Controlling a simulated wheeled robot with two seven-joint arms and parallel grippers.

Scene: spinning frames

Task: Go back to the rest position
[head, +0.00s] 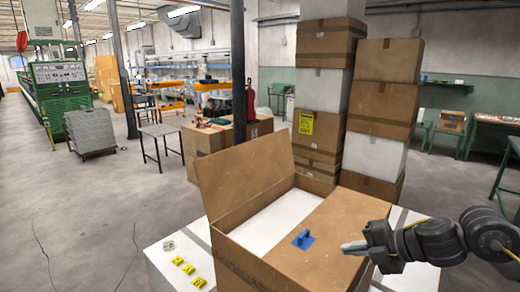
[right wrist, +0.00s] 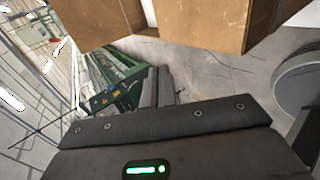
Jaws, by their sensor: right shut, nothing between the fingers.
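My right gripper (head: 352,247) comes in from the right in the head view, shut and empty. Its tips are just above the right part of a large cardboard box (head: 335,235), close to a small blue piece (head: 304,239) but apart from it. In the right wrist view its fingers (right wrist: 158,86) lie together beyond the dark gripper body with a green light. My left gripper and arm are not in view.
The box's left flap (head: 243,172) stands raised, with white inside. Yellow tags (head: 183,265) and a small white block (head: 168,245) lie on a white surface to its left. Tall stacked boxes (head: 380,110) stand behind. Open floor (head: 80,210) is at left.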

